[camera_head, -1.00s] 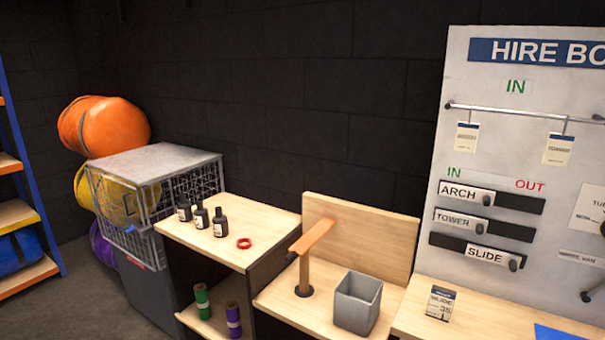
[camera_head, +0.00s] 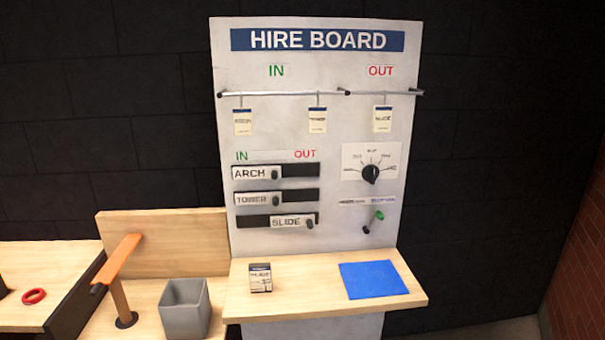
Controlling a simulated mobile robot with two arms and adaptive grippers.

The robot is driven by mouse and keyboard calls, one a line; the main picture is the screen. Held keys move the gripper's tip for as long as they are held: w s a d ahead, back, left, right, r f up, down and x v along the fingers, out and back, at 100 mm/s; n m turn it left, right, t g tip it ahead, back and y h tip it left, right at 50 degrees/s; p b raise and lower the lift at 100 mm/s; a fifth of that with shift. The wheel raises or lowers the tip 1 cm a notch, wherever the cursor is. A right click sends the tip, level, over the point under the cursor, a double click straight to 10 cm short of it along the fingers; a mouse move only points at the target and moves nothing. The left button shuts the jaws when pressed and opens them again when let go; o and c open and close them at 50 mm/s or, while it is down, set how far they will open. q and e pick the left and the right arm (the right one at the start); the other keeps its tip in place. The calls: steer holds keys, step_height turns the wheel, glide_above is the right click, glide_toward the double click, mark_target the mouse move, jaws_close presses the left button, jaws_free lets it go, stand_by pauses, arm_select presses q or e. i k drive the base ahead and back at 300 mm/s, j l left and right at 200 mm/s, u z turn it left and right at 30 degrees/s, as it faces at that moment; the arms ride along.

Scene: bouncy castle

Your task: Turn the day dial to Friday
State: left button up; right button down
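The day dial (camera_head: 371,173) is a round black knob on a white plate (camera_head: 352,155) at the right of the hire board (camera_head: 222,120). Day labels fan around the knob's upper half, but they are too small to read surely. The knob's pointer direction is hard to make out; it seems to point up or slightly right. Neither of my grippers is in view, and nothing touches the dial.
Sliders such as ARCH (camera_head: 250,173) sit left. A shelf (camera_head: 320,293) with a blue sheet (camera_head: 373,280) and a small block calendar (camera_head: 260,278) juts out below. A grey bin (camera_head: 185,309) stands left.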

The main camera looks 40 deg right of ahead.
mark_target(371, 173)
steer(key=z, duration=1.6)
